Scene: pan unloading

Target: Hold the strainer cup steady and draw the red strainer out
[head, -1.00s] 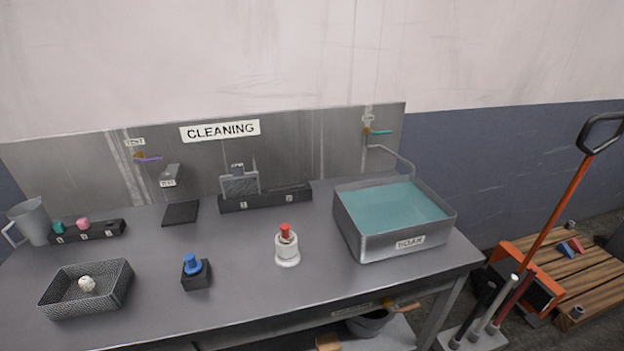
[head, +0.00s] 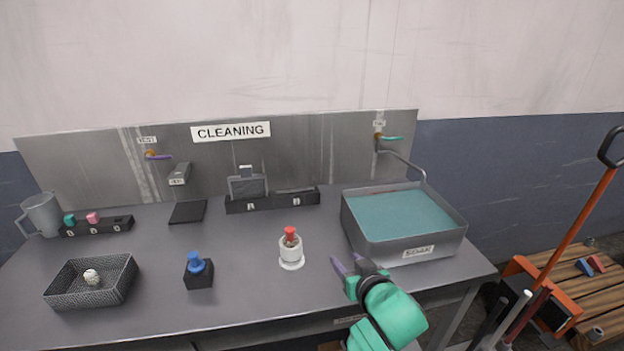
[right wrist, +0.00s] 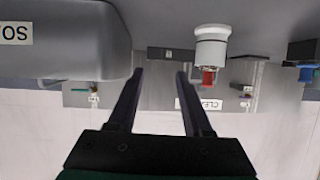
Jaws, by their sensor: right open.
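The white strainer cup (head: 291,253) stands upright on the table near the middle, on a round white base. The red strainer (head: 290,233) sits in its top, with only its red upper end showing. In the right wrist view, which looks upside down, the cup (right wrist: 211,48) and the red strainer (right wrist: 208,76) are to the right of the fingers. My right gripper (head: 346,266) is open and empty, to the right of the cup and apart from it. Its two fingers also show in the right wrist view (right wrist: 158,100). My left gripper is not in view.
The soak basin (head: 452,244) of teal liquid stands close behind and right of my right gripper. A blue-topped black block (head: 199,276) and a mesh basket (head: 62,299) stand left of the cup. A black rack (head: 271,201) is behind it. The tabletop around the cup is clear.

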